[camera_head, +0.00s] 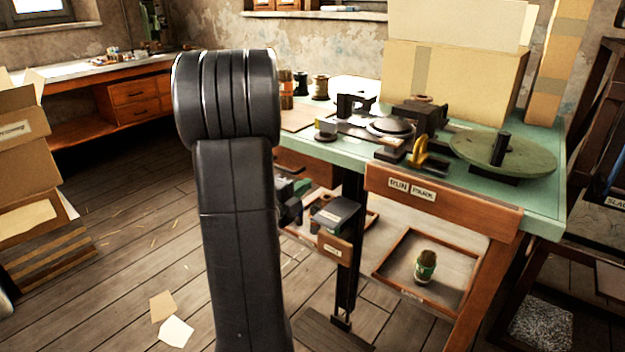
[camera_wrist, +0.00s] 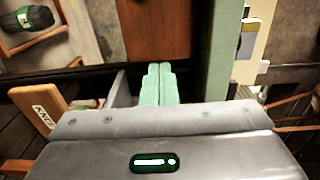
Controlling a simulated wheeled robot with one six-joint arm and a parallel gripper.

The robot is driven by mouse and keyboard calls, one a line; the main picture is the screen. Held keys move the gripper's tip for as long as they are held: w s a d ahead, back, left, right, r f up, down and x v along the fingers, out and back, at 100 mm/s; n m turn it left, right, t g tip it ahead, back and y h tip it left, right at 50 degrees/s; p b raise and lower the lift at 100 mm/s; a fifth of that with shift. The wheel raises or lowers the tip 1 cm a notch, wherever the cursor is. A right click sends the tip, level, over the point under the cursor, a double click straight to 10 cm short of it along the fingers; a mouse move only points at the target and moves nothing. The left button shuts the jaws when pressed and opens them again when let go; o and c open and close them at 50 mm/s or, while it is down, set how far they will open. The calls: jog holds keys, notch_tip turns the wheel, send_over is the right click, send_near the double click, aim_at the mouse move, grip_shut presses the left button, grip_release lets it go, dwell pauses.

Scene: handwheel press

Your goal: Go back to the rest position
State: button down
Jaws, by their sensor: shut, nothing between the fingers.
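My gripper (camera_wrist: 158,84) shows in the wrist view as two pale green fingers pressed together, with nothing between them. It points towards a brown wooden panel (camera_wrist: 152,28) and a green strip (camera_wrist: 214,50) that looks like the bench edge. In the head view my black arm stands upright left of the bench, and I cannot make out the gripper clearly. The green round handwheel (camera_head: 540,158) with a black knob lies at the right of the green bench top (camera_head: 540,203). Nothing touches the gripper that I can see.
A large cardboard box (camera_head: 455,80) stands at the back of the bench. Below, a wooden tray (camera_head: 452,304) holds a green can (camera_head: 425,267), also in the wrist view (camera_wrist: 30,22). Cardboard boxes (camera_head: 25,165) stand at the left. The wooden floor (camera_head: 130,235) between is mostly clear.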

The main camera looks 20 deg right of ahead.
jog(key=p+v, duration=0.1)
jog(key=v, duration=0.6)
jog(key=shift+a+f, duration=0.15)
jog(key=shift+a, duration=0.05)
